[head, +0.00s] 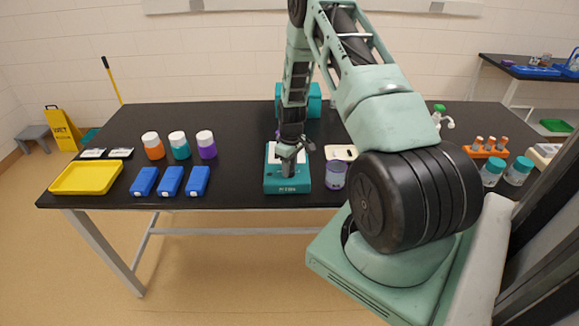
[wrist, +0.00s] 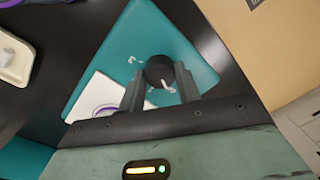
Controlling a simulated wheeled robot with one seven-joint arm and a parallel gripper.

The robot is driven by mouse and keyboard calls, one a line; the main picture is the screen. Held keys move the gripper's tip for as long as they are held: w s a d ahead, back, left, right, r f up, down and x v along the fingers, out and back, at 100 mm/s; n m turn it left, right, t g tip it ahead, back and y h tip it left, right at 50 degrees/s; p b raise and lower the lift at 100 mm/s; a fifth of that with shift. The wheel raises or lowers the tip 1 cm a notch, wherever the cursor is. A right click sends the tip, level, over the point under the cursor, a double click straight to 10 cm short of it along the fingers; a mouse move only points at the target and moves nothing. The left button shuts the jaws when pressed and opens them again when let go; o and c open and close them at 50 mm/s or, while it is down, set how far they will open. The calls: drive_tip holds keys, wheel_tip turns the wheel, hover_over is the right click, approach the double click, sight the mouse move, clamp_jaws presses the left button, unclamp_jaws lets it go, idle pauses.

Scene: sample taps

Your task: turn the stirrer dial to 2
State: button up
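The stirrer (head: 287,185) is a teal box with a white top plate (wrist: 98,92), standing near the front edge of the black table. Its black round dial (wrist: 159,71) shows in the wrist view, with a white mark on its near side and small white markings on the teal face beside it. My gripper (wrist: 160,80) points down at the front part of the stirrer, one finger on each side of the dial. The dial's setting is not readable.
A purple-labelled jar (head: 335,175) stands close to the stirrer's right. Several blue blocks (head: 171,181), lidded bottles (head: 179,145) and a yellow tray (head: 86,177) are at the left. An orange tube rack (head: 485,152) is at the right. Table between blue blocks and stirrer is clear.

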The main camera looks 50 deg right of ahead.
drive_tip(key=shift+m+b, duration=0.4)
drive_tip(key=m+b, duration=0.2)
drive_tip(key=shift+f+m, duration=0.1)
drive_tip(key=shift+m, duration=0.3)
drive_tip(key=m+b, duration=0.3)
drive_tip(key=m, duration=0.2)
drive_tip(key=shift+m, duration=0.3)
drive_tip(key=m+b, duration=0.1)
drive_tip(key=m, duration=0.3)
drive_tip(key=shift+t, duration=0.3)
drive_tip(key=shift+m+h+b, duration=0.3)
drive_tip(key=shift+m+b, duration=0.15)
drive_tip(key=shift+m, duration=1.75)
drive_tip(key=shift+r, duration=0.2)
drive_tip(key=o, duration=1)
drive_tip(key=shift+s, duration=0.1)
